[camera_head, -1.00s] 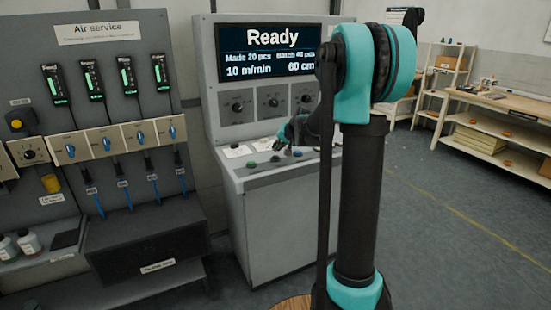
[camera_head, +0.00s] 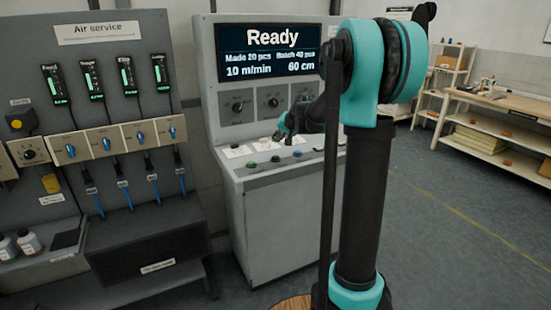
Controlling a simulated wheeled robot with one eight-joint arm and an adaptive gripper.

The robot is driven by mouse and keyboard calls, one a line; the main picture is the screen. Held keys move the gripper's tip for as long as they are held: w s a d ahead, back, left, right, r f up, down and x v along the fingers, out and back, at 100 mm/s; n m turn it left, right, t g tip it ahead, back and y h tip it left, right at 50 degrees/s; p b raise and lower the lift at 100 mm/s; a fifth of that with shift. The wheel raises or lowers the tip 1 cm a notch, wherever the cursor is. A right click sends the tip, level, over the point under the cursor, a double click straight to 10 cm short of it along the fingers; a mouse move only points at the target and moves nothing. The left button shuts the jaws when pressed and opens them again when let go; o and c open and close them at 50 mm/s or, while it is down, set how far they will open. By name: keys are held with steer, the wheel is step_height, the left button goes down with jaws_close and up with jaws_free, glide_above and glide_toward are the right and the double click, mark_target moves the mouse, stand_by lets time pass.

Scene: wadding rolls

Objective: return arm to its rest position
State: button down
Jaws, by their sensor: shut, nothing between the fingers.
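My arm (camera_head: 365,190) stands upright in front of the camera, dark with teal joints. Its upper part reaches away toward the grey control console (camera_head: 285,215). My gripper (camera_head: 281,133) is small in the view, just above the console's sloped button panel, and looks apart from the buttons. It is shut and empty. Part of the forearm is hidden behind the upright link. The console's screen (camera_head: 268,50) reads "Ready".
The air service panel (camera_head: 112,28) with gauges, blue valves and hoses stands at the left. Shelves and a wooden workbench (camera_head: 505,103) are at the back right. The floor (camera_head: 450,240) on the right is clear.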

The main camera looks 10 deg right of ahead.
steer(key=s+d+f+n+g+h, duration=0.1)
steer(key=s+f, duration=0.5)
steer(key=s, duration=0.7)
steer(key=s+d+f+n+g+h, duration=0.1)
steer(key=s+f, duration=0.4)
steer(key=s, duration=0.9)
steer(key=s+d+f+n+g+h, duration=0.1)
steer(key=s+f, duration=0.5)
steer(key=s, duration=0.8)
steer(key=shift+d+f+n+g+h, duration=0.35)
steer(key=shift+n+g+h, duration=0.05)
steer(key=shift+n+g, duration=0.2)
steer(key=shift+a, duration=0.1)
